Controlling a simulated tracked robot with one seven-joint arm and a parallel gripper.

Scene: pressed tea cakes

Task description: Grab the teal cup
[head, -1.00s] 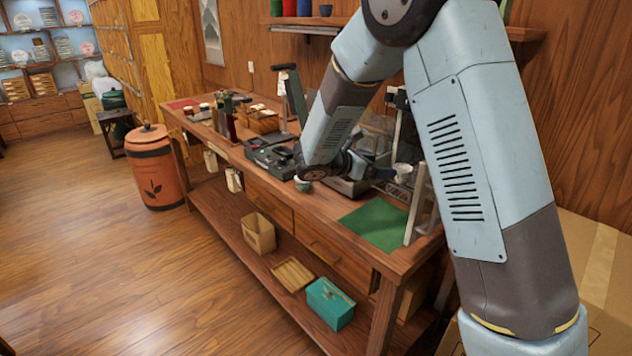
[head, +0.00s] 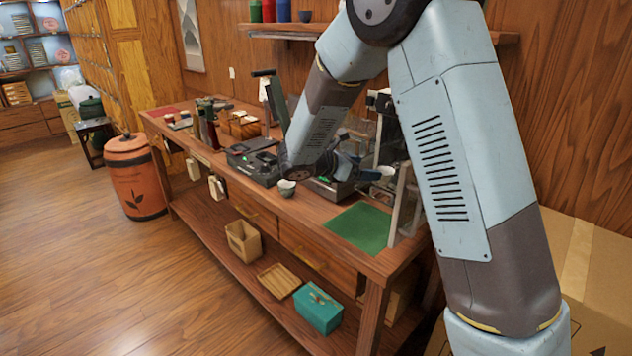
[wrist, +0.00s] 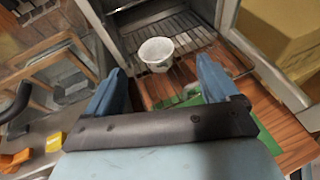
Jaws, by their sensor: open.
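A paler, whitish cup (head: 386,173) stands farther right and back. In the wrist view a white cup with faint marks (wrist: 157,53) sits on a slatted tray, beyond and between my fingers. My gripper (wrist: 161,77) is open, with its blue fingers apart and nothing held between them. I cannot make out the grey-teal cup for certain in the wrist view.
A green mat (head: 358,228) lies on the table's right part. Dark devices (head: 252,160) crowd the table left of the cup. A teal box (head: 318,307) is on the lower shelf. A cardboard box (wrist: 280,30) stands at the upper right of the wrist view.

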